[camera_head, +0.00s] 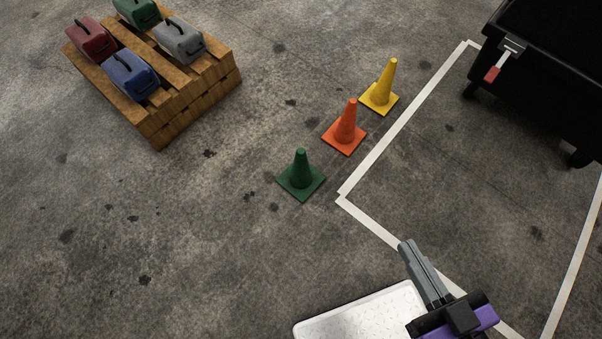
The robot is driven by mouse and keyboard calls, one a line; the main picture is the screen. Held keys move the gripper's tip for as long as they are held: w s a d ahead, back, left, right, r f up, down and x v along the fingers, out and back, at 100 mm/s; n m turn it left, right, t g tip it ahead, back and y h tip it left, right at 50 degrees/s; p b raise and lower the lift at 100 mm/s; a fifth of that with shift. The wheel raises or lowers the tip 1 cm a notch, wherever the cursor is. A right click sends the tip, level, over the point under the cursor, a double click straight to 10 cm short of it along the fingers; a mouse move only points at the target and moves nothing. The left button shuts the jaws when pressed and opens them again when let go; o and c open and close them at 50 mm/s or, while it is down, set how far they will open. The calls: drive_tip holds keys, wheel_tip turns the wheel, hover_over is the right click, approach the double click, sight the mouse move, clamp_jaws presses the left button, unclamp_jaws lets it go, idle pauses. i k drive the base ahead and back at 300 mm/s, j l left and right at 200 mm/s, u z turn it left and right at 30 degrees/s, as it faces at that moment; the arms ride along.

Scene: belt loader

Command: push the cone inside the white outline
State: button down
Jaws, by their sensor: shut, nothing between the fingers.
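Three cones stand upright on the floor in a slanting row, all left of the white outline (400,121). The green cone (301,171) is nearest, just left of the outline's near-left corner. The orange cone (346,126) is in the middle, and the yellow cone (380,91) is farthest, close to the outline's left line. My gripper (405,245) is shut and empty. In the picture it overlaps the outline's near line, to the lower right of the green cone, and appears apart from every cone. I cannot tell its height above the floor.
A wooden pallet (185,105) with red, green, grey and blue cases stands at the upper left. A black belt loader (550,70) with a red-tipped lever (493,73) occupies the upper right, partly over the outlined area. The floor left of the cones is clear.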

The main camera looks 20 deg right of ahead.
sight(300, 179)
drive_tip(key=i+j+u, duration=0.1)
drive_tip(key=i+j, duration=0.2)
drive_tip(key=i, duration=0.2)
drive_tip(key=i+j+u, duration=0.15)
drive_tip(key=i+j, duration=0.15)
drive_tip(key=i, duration=0.2)
drive_tip(key=i+j+u, duration=0.1)
drive_tip(key=i, duration=0.4)
drive_tip(key=i+j+u, duration=0.1)
drive_tip(key=i+j, duration=0.2)
drive_tip(key=i, duration=0.25)
